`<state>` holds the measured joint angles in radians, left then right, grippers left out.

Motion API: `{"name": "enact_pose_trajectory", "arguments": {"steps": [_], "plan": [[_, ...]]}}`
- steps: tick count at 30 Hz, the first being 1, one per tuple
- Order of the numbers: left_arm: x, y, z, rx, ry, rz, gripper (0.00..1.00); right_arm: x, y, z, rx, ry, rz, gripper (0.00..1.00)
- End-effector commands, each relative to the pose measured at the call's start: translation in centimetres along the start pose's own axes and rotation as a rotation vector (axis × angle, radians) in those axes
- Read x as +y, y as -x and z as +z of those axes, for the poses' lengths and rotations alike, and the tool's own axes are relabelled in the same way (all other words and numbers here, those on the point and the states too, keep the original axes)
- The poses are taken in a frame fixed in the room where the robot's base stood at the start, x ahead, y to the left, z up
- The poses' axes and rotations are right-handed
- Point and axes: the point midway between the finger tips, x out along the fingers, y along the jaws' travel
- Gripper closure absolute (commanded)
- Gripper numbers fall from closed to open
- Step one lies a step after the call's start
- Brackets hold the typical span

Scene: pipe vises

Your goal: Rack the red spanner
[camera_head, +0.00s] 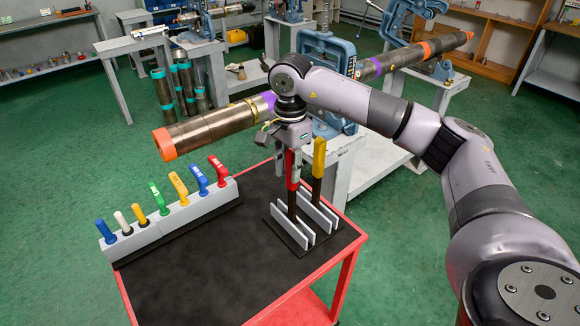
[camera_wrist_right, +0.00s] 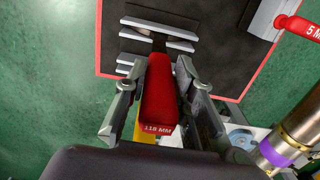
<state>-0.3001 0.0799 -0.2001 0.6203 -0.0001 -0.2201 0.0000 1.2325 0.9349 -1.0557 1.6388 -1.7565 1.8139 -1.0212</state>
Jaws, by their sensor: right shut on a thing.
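The red spanner (camera_head: 292,168) hangs upright below my right gripper (camera_head: 287,140), with its red handle up and dark shank down. In the right wrist view the gripper (camera_wrist_right: 158,108) is shut on the sides of the red handle (camera_wrist_right: 159,92), marked "118 MM". The shank reaches down to the light grey slotted rack (camera_head: 318,222) on the cart. I cannot tell whether its lower end is seated between the plates or just above them. A yellow-handled spanner (camera_head: 319,158) stands upright in the rack, just right of the red one. My left gripper is out of view.
A grey holder (camera_head: 177,222) with several coloured handles runs along the left of the black-topped cart (camera_head: 215,275). The cart has a red rim. Behind it, a long pipe (camera_head: 215,127) passes through a blue vise (camera_head: 325,45), close to my right gripper. The front cart top is clear.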

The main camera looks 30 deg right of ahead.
Motion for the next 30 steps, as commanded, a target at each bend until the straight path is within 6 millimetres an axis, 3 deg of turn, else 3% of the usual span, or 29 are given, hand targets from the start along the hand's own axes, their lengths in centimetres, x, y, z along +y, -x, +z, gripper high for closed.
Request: {"name": "enact_pose_trajectory", "arguments": {"steps": [23,24,30], "plan": [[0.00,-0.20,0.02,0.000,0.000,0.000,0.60,-0.01,-0.12,0.02,-0.001,0.000,0.000,1.00],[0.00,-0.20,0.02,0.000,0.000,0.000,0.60,-0.01,-0.13,0.03,-0.001,0.000,0.000,0.75],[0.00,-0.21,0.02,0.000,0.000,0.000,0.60,0.00,-0.15,0.02,0.000,0.000,0.000,0.62]]}}
